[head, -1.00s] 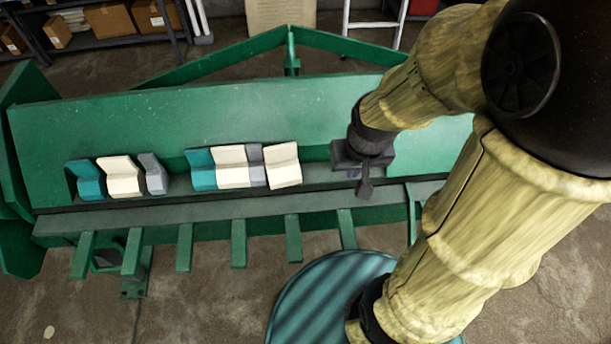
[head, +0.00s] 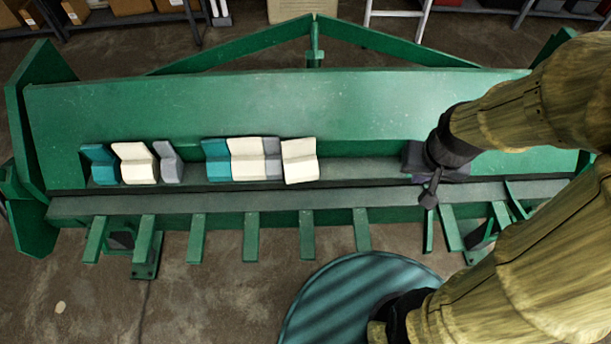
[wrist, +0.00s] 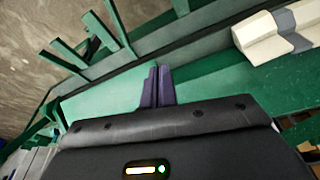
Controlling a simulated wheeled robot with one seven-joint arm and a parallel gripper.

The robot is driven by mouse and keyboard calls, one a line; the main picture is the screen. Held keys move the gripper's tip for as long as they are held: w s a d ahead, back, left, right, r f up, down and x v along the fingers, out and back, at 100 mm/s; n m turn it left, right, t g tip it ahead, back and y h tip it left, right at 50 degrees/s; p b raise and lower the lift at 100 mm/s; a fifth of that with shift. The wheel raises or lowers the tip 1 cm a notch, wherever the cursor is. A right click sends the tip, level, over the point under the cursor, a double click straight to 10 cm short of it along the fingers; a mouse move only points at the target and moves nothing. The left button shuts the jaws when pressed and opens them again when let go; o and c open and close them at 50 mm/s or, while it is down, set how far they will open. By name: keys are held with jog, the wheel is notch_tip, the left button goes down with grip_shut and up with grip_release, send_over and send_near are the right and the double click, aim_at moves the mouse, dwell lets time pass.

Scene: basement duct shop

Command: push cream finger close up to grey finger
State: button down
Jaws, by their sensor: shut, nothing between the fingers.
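The cream finger (head: 300,161) stands at the right end of the right-hand group on the green machine's ledge, slightly askew. The grey finger (head: 273,159) is directly to its left. Their edges look touching or nearly so; I cannot tell if a thin gap remains. In the wrist view the cream finger (wrist: 259,38) and grey finger (wrist: 285,20) are at the upper right. My gripper (wrist: 158,86) is shut and empty, with its purple fingertips side by side. It is well to the right of the cream finger, apart from it; the head view mostly hides its fingertips.
Left of the grey finger stand another cream finger (head: 247,160) and a teal one (head: 217,160). A separate teal, cream and grey group (head: 133,163) stands further left. The ledge (head: 360,170) between the cream finger and my gripper is clear.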

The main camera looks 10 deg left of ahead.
aim_at(300, 160)
jog(key=w+a+f+n+g+b, duration=0.1)
jog(key=a+f, duration=0.5)
jog(key=a, duration=0.6)
jog(key=w+a+f+n+g+b, duration=0.1)
jog(key=w+a+f+n+b, duration=0.2)
jog(key=a+f, duration=0.4)
jog(key=a, duration=0.5)
jog(key=shift+a+f+g, duration=0.15)
jog(key=shift+a+g, duration=0.1)
jog(key=shift+g, duration=0.05)
jog(key=shift+w, duration=0.1)
notch_tip(300, 160, down, 10)
jog(key=shift+r+p, duration=0.25)
jog(key=shift+p, duration=0.2)
jog(key=w, duration=0.1)
jog(key=w+p, duration=0.1)
jog(key=shift+w+a+f, duration=0.2)
jog(key=shift+w+a, duration=0.15)
jog(key=shift+a, duration=0.05)
jog(key=shift+w+a+f+p, duration=0.1)
jog(key=shift+w+a+p, duration=0.25)
jog(key=shift+w, duration=0.15)
